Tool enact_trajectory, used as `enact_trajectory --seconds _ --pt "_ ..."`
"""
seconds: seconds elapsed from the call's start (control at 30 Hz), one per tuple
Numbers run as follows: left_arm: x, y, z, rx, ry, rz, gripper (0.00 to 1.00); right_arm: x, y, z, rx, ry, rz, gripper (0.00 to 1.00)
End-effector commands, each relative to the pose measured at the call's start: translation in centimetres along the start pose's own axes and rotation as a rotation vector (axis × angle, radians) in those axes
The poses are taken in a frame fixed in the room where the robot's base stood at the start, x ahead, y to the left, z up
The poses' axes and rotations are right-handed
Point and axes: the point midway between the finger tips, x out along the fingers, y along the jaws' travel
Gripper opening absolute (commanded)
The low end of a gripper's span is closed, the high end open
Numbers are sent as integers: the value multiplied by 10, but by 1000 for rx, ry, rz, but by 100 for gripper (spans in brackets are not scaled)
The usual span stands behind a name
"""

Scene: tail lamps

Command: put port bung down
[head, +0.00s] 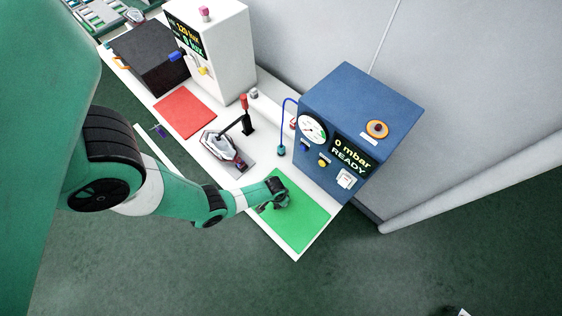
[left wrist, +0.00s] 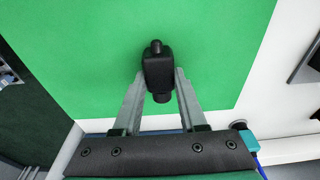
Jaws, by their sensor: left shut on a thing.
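The port bung (left wrist: 157,72) is a small black piece with a narrower knob at one end. In the left wrist view it is between the two grey fingers of my left gripper (left wrist: 161,80), which is shut on it. The green mat (left wrist: 70,45) lies behind it; I cannot tell whether the bung touches the mat. In the head view my left gripper (head: 284,198) is over the upper left part of the green mat (head: 300,228), and the bung is too small to make out there. My right gripper is not in view.
A blue machine (head: 340,115) reading "0 mbar READY" stands right behind the mat, with a blue hose ending in a teal connector (head: 282,150). A lamp (head: 222,145) sits in a fixture with a red-handled clamp (head: 244,103). A red mat (head: 185,112) and white machine (head: 228,50) are farther left.

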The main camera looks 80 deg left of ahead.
Motion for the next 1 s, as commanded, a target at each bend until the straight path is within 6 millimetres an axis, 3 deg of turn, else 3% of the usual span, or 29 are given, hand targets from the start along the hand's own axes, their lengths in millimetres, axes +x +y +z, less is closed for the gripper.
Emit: enact_trajectory --seconds 0.07,0.1,0.27,0.53,0.67,1.0 --pt "4 0 1 0 0 0 0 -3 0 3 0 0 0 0" --pt "4 0 1 0 0 0 43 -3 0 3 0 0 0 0" --pt "3 0 1 0 0 0 71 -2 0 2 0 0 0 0" --pt "2 0 1 0 0 0 71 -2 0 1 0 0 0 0" --pt "-8 0 0 0 0 0 71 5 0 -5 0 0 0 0" --pt "-87 0 -1 -1 -1 0 71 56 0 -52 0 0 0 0"
